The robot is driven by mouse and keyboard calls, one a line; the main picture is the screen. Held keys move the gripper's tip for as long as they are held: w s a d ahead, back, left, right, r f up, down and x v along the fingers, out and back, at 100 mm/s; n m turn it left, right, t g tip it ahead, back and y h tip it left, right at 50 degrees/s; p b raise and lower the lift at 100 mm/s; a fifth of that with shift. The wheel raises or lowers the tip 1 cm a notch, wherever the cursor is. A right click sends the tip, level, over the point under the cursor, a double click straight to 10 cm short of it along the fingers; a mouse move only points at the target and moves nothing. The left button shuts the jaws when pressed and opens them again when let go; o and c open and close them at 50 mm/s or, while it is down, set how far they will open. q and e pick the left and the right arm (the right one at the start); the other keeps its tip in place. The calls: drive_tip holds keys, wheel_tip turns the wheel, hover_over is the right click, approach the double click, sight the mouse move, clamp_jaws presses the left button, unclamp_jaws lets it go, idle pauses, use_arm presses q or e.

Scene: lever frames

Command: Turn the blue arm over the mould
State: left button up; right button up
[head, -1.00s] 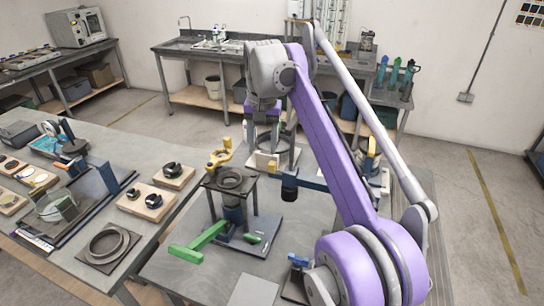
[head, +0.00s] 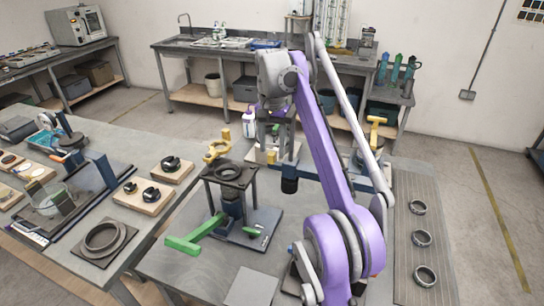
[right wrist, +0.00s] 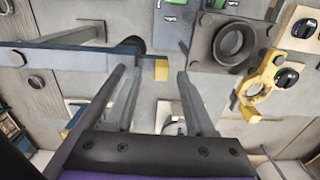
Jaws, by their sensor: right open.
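The blue arm (head: 330,184) runs sideways behind my purple right arm, with a dark cylinder (head: 289,183) hanging at its left end. It also crosses the left of the right wrist view (right wrist: 70,53). The mould (head: 230,174), a dark block with a round opening, sits on a stand left of that end; it shows in the right wrist view (right wrist: 234,43). The blue arm is beside the mould, not over it. My right gripper (head: 274,148) is open near a yellow block (right wrist: 161,70) by the blue arm's end. The block appears between its fingertips. My left gripper is out of view.
A green handle (head: 193,243) sticks out in front of the stand. A yellow clamp-like part (head: 217,150) is beside the mould. Several rings (head: 421,239) lie on the right board. A grey plate (head: 252,288) lies at the front.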

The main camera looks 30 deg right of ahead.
wheel_tip(320, 180, down, 2)
drive_tip(key=shift+w, duration=0.15)
drive_tip(key=shift+c, duration=0.2)
clamp_jaws()
idle(1.3)
